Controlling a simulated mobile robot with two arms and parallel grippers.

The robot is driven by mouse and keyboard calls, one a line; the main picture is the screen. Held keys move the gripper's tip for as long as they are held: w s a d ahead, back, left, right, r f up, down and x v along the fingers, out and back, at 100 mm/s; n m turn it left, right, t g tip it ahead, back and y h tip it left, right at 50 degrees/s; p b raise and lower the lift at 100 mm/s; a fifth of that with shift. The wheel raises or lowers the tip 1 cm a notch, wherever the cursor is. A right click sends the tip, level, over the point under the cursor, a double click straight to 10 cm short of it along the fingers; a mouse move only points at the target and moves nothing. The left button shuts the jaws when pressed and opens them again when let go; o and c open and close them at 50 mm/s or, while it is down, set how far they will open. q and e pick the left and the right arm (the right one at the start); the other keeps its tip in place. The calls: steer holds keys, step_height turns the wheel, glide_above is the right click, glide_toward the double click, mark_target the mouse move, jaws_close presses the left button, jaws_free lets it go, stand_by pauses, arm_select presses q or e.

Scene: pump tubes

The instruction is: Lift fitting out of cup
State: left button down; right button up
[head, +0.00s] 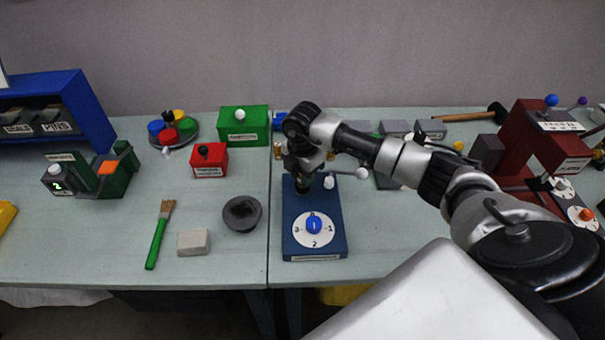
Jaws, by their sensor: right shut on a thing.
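My right gripper (307,184) points down over the back part of the blue box (318,236) with the numbered dial. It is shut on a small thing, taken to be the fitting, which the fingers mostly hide. I cannot make out the cup clearly at the fingertips, nor whether the fitting is still inside it. My left gripper is not in view.
A white-knobbed lever (329,182) and another white knob (361,174) are close beside the gripper. A dark round dish (242,213), a grey block (193,242) and a green brush (157,240) lie left. A red box (209,162) and green box (243,127) stand behind.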

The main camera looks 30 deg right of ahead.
steer(key=shift+r+p, duration=2.15)
steer(key=shift+r, duration=0.85)
steer(key=shift+c, duration=0.4)
